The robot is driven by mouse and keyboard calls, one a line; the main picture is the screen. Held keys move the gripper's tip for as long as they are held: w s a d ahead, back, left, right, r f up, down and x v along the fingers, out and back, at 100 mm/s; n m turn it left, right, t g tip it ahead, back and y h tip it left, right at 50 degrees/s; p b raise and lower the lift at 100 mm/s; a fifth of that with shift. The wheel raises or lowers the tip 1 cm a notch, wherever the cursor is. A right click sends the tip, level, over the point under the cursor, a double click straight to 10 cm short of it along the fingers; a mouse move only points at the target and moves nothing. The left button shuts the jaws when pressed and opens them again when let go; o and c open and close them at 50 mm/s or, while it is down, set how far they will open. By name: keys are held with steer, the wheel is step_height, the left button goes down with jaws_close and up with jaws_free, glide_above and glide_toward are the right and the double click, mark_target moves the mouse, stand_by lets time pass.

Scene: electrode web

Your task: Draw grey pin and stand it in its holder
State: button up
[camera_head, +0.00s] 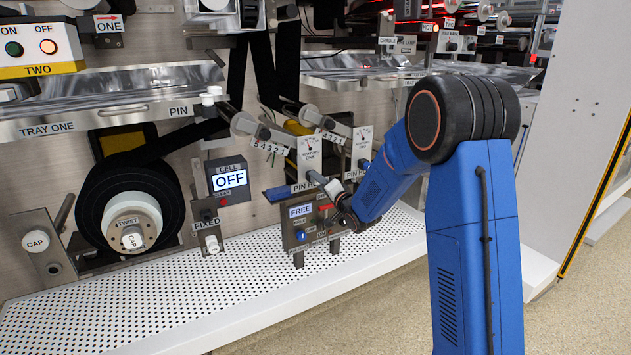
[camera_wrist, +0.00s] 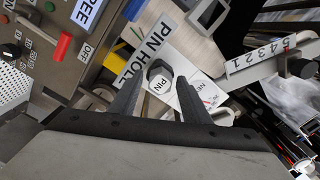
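My gripper (camera_wrist: 157,92) is open, with a visible gap on each side of the pin head. A PIN HOLDER label, partly hidden (camera_wrist: 148,50), lies just beside it.
A numbered arm (camera_wrist: 270,60) is close on the right in the wrist view. A CELL display (camera_head: 230,180) reads OFF. The perforated white shelf (camera_head: 150,310) is largely clear.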

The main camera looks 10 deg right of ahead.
steer(key=c, duration=0.9)
steer(key=shift+o, duration=0.2)
steer(key=shift+s+d, duration=0.25)
steer(key=shift+s, duration=0.45)
steer(key=shift+v, duration=1.8)
steer(key=shift+x, duration=2.6)
steer(key=o, duration=1.3)
steer(key=shift+c, duration=0.2)
steer(key=v, duration=0.9)
